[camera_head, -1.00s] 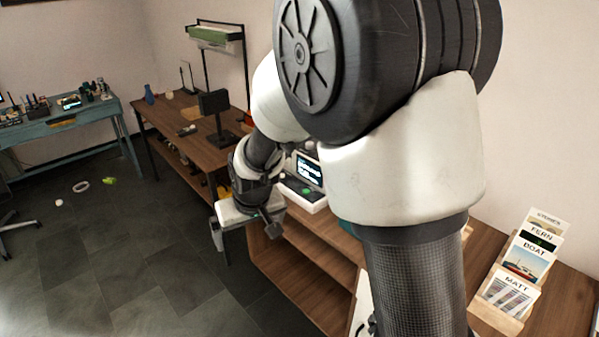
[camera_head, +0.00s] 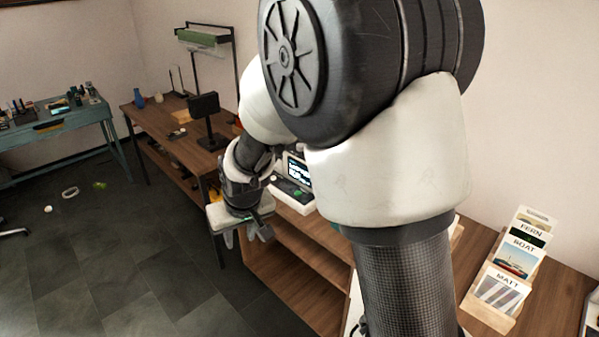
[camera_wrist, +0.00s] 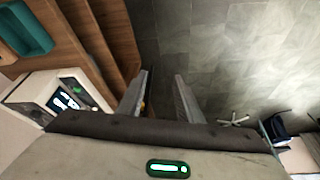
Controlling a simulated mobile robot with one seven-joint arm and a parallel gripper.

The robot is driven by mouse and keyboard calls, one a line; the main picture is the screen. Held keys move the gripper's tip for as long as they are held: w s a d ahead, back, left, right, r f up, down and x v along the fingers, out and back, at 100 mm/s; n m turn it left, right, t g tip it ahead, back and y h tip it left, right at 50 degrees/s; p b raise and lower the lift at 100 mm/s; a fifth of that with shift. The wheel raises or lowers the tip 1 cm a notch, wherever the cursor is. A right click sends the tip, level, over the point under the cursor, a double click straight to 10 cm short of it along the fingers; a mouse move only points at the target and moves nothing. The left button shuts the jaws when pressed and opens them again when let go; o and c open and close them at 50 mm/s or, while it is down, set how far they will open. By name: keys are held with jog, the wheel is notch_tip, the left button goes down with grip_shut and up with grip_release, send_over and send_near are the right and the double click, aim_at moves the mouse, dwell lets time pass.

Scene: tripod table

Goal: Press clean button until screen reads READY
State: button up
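The white machine (camera_head: 296,199) stands on the wooden table, partly hidden behind my arm in the head view.
The wooden table (camera_head: 268,262) has open shelves below. A card rack (camera_head: 490,310) stands at the right. A teal tray (camera_wrist: 25,32) lies near the machine in the wrist view. Another wooden table (camera_head: 165,150) with a dark stand stands behind. The floor at left is mostly clear.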

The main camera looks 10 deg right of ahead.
grip_shut()
dwell(1.1)
